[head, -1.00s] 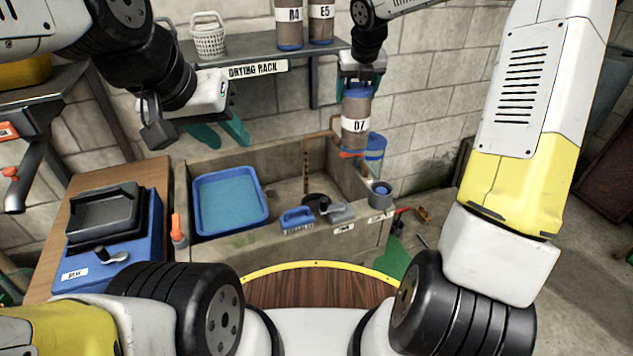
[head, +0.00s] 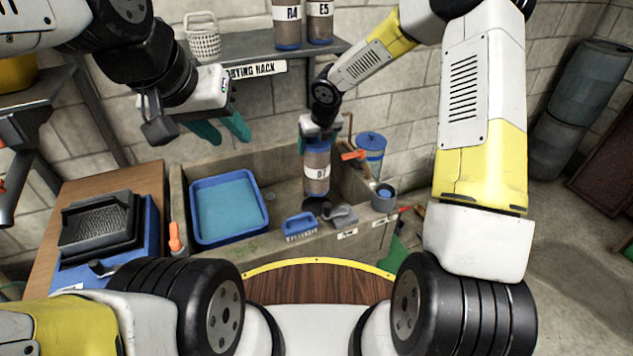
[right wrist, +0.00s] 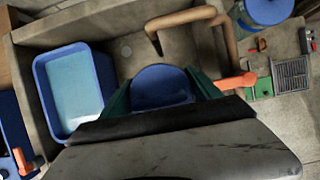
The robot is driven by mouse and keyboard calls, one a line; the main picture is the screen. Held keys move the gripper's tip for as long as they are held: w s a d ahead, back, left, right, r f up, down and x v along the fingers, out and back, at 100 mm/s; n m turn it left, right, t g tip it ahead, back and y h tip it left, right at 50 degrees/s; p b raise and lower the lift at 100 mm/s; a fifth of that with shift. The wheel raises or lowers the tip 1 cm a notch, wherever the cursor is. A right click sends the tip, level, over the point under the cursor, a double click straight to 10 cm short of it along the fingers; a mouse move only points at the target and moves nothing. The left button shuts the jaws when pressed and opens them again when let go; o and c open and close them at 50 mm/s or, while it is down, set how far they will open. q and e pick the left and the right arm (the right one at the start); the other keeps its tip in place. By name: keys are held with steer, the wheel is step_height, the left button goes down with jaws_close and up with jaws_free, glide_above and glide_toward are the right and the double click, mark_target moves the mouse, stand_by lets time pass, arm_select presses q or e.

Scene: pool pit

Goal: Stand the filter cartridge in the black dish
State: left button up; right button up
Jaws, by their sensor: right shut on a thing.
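The filter cartridge (head: 317,172), a brown cylinder with blue end caps and a white label, is upright in the head view. My right gripper (head: 318,138) is shut on its top. The right wrist view shows its blue top cap (right wrist: 160,88) between the green fingers. The black dish (head: 314,206) is in the stone sink, just below the cartridge's lower end and partly hidden. I cannot tell whether the cartridge touches it. My left gripper (head: 221,130) is open and empty, above the left part of the sink.
A blue tray of water (head: 228,208) fills the sink's left side. A blue-handled brush (head: 300,225) and a grey tool (head: 343,215) lie by the dish. A grey cup (head: 384,197) is on the right rim. An orange-handled pipe (head: 353,155) is close to the cartridge.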

mark_target(315, 171)
step_height(315, 171, down, 10)
stand_by(0.5)
steer(key=shift+f, duration=0.3)
steer(key=o, duration=2)
steer(key=shift+r, duration=0.1)
